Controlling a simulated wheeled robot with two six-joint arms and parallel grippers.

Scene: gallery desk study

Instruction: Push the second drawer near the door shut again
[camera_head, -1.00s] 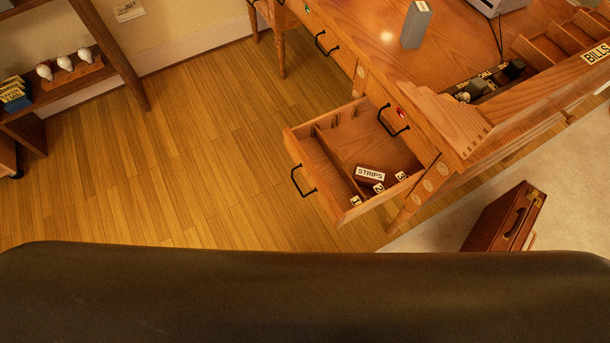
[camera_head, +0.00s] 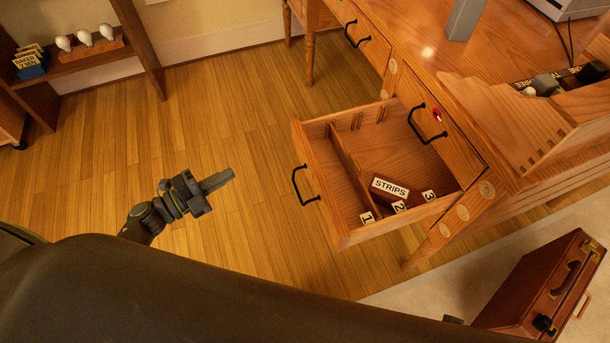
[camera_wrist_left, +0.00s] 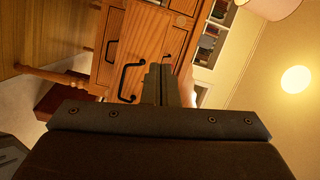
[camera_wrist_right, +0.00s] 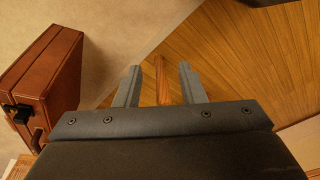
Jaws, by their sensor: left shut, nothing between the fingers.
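The open wooden drawer (camera_head: 345,238) sticks out from the desk (camera_head: 500,95), below a closed drawer (camera_head: 455,140) with a red mark. Its front bears a black handle (camera_head: 300,186); inside lie a STRIPS label (camera_head: 390,188) and several numbered tags. My left gripper (camera_head: 230,174) is shut and empty, left of the drawer front and clear of its handle. In the left wrist view its fingers (camera_wrist_left: 160,66) show against wooden drawer fronts with black handles (camera_wrist_left: 128,84). My right gripper (camera_wrist_right: 157,72) is open, with nothing gripped; a wooden leg (camera_wrist_right: 162,80) shows beyond its fingers.
A brown case (camera_head: 548,285) stands at the lower right, also in the right wrist view (camera_wrist_right: 45,80). A shelf (camera_head: 75,60) with white bulbs is at the upper left. Wooden floor (camera_head: 230,120) lies bare between shelf and drawer. A grey block (camera_head: 464,18) stands on the desk.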

